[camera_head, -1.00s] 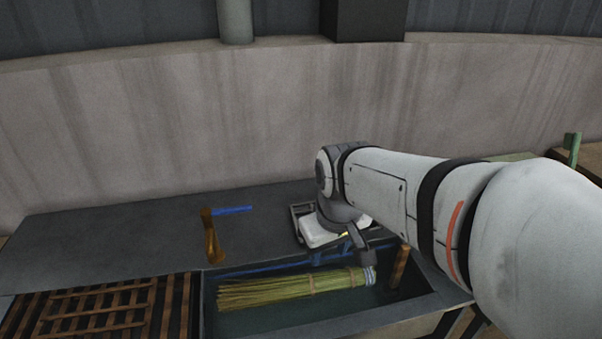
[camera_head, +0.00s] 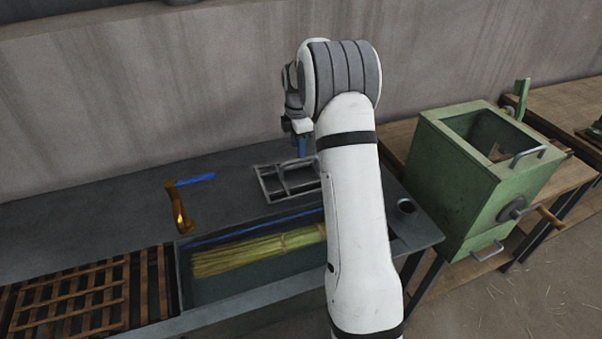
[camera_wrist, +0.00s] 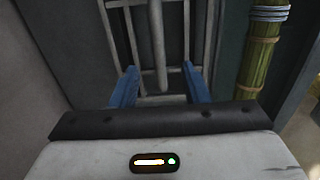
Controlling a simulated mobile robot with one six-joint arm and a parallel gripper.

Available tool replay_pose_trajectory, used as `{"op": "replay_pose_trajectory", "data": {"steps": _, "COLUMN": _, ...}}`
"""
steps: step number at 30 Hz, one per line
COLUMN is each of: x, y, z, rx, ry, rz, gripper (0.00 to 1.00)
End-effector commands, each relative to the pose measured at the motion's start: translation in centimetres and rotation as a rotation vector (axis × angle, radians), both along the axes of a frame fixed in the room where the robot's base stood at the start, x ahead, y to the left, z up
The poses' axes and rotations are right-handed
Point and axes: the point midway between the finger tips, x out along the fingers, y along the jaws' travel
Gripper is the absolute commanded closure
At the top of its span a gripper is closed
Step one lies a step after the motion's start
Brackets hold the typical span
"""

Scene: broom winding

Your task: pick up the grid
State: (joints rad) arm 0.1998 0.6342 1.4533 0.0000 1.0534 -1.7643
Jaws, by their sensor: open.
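A grey metal grid (camera_head: 268,184), a frame with crossbars and a bar handle, lies on the dark table behind the trough. In the wrist view the grid (camera_wrist: 117,4) is straight ahead, its middle bar running down between my fingers. My gripper (camera_head: 301,147) has blue fingers and is just behind and above the grid's right side. In the wrist view my gripper (camera_wrist: 160,80) is open, with fingers on either side of the bar. I cannot tell whether they touch it. My arm hides part of the grid's right end.
A straw broom (camera_head: 240,256) lies in the trough (camera_head: 290,276) in front. A wooden lattice (camera_head: 75,300) is at left. An orange-brown tool (camera_head: 178,208) and a blue strip (camera_head: 197,179) lie on the table (camera_head: 110,208). A green box (camera_head: 455,190) with handles stands at right.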

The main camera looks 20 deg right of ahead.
Motion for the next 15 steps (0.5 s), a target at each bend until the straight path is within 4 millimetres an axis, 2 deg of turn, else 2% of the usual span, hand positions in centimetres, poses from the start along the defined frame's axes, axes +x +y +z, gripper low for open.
{"op": "replay_pose_trajectory", "data": {"steps": 8, "x": 0.0, "y": -0.2, "z": -3.0, "rx": 0.001, "ry": 0.003, "rz": 0.006, "gripper": 0.58}}
{"op": "replay_pose_trajectory", "data": {"steps": 15, "x": 0.1, "y": -0.5, "z": -6.6, "rx": 0.001, "ry": 0.004, "rz": 0.005, "gripper": 0.58}}
